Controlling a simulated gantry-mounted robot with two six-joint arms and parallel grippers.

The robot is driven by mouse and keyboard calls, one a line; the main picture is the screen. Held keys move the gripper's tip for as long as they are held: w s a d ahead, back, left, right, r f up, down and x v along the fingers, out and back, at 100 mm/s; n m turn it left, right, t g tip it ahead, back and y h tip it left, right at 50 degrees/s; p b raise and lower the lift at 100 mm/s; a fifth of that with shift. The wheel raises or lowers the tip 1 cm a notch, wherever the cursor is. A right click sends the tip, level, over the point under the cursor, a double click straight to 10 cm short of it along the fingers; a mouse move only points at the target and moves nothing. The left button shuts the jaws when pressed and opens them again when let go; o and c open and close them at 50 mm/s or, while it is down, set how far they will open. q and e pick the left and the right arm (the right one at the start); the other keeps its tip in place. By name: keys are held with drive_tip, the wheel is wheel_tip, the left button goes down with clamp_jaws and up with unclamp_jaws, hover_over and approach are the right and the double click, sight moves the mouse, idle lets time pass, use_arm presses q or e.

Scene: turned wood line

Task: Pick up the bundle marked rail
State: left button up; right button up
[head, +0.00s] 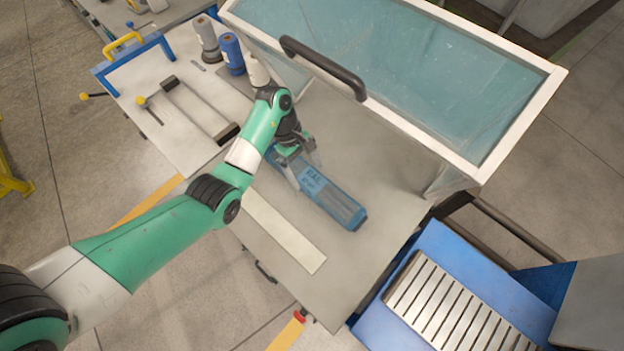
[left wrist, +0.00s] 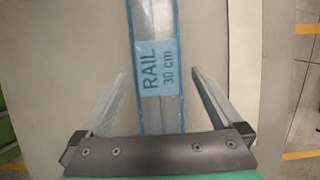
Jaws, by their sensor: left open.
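The bundle marked rail (head: 330,199) is a long, narrow, blue-wrapped pack lying flat on the grey bench top. In the left wrist view the bundle (left wrist: 157,110) runs up the middle, with a light blue label reading "RAIL 30 cm". My left gripper (head: 302,176) is over the far part of the bundle in the head view. Its two fingers (left wrist: 157,85) stand apart, one on each side of the bundle, with a gap on both sides. I cannot tell how far the fingertips are above the bench. My right gripper is not in view.
A clear-panelled guard (head: 400,70) with a black handle (head: 322,66) stands behind the bundle. A pale strip (head: 283,232) lies in front. Spools, one a blue spool (head: 231,53), stand at back left. A blue slatted unit (head: 455,305) is at lower right.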

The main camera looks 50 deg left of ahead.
sight(311, 179)
use_arm(q)
drive_tip(key=b+x, duration=0.1)
drive_tip(key=x, duration=0.4)
drive_tip(key=shift+w+a+f+b, duration=0.1)
drive_tip(key=shift+b, duration=0.2)
clamp_jaws()
